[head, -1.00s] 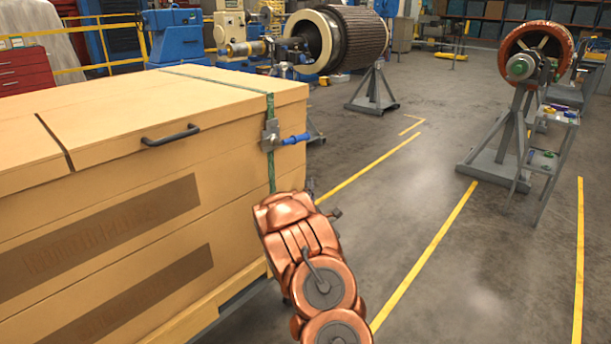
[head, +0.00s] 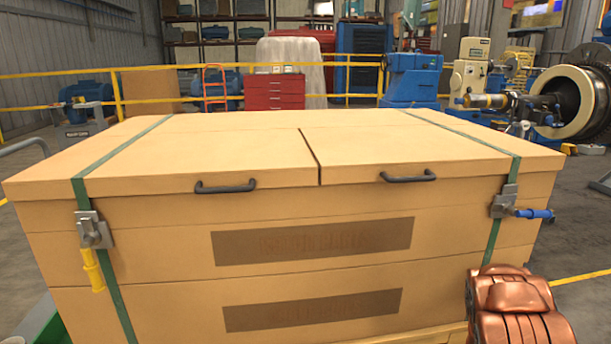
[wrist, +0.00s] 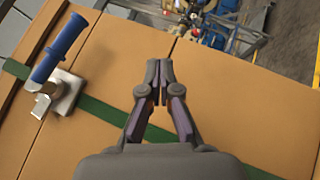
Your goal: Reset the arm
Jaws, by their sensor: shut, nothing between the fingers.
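My gripper (wrist: 154,84) shows in the wrist view with its two fingers together and empty. It points over the tan crate, with the green strap passing beneath it. In the head view only part of my copper-coloured arm (head: 512,305) shows at the lower right, in front of the crate's right corner. The gripper itself is not visible in the head view.
A large tan crate (head: 450,262) with two lids fills the middle. Its left strap latch has a yellow handle (head: 93,270), the right one a blue handle (head: 534,214). A red drawer cabinet (head: 274,92) and yellow railing (head: 180,66) stand behind. Floor shows at the right.

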